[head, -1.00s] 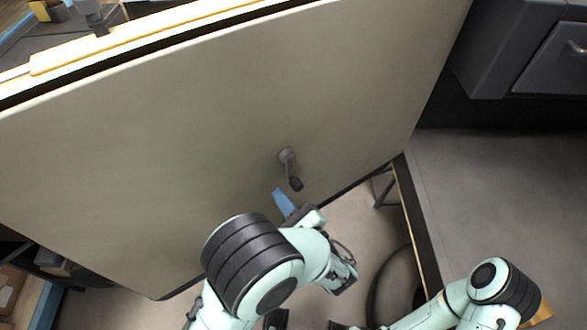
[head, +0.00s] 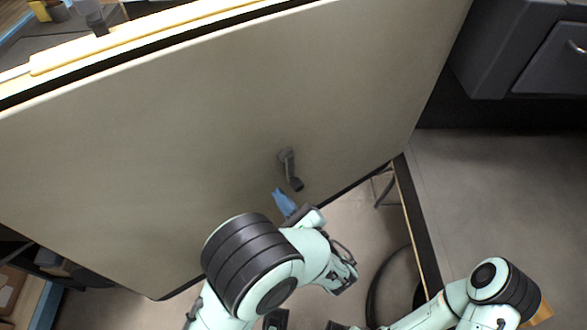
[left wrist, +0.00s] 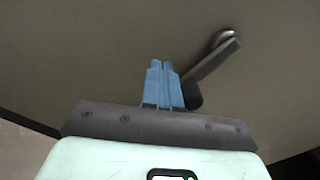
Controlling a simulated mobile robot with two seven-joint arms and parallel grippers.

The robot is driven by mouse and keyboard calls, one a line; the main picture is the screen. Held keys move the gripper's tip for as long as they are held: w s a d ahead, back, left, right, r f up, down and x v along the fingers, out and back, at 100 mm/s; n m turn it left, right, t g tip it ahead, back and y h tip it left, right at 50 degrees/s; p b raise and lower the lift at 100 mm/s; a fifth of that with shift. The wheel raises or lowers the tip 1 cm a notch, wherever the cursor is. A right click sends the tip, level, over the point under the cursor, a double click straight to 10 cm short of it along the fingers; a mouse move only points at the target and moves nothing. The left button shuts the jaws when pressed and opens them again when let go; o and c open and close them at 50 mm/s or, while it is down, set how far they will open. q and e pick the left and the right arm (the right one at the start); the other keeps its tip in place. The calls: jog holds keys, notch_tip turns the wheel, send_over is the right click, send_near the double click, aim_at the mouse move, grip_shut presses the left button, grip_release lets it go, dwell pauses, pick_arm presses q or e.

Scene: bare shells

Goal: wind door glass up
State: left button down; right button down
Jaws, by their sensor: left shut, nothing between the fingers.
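The door panel (head: 200,130) is a large grey-beige surface filling much of the head view. A dark window crank (head: 289,170) sits on it, with its arm slanting down to a dark knob. The crank (left wrist: 215,62) also shows in the left wrist view, its knob partly hidden behind the right blue finger. My left gripper (head: 279,194) has blue fingers that are shut and empty, just below and left of the knob. In the left wrist view the left gripper (left wrist: 162,64) has its fingertips together beside the knob; I cannot tell whether they touch it. No glass is clearly seen.
A yellow-edged strip (head: 130,42) runs along the door's top edge.

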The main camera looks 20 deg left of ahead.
aim_at(301, 188)
pick_arm(q)
jog(key=shift+w+d, duration=0.1)
dwell(0.6)
jog(key=shift+w+d, duration=0.4)
jog(key=shift+w, duration=0.2)
jog(key=shift+w+d+p, duration=0.3)
jog(key=shift+w+d, duration=0.25)
jog(key=shift+w, duration=0.1)
jog(key=shift+w+d+r, duration=0.1)
jog(key=shift+w+d, duration=0.45)
jog(key=shift+d, duration=0.05)
jog(key=shift+w, duration=0.1)
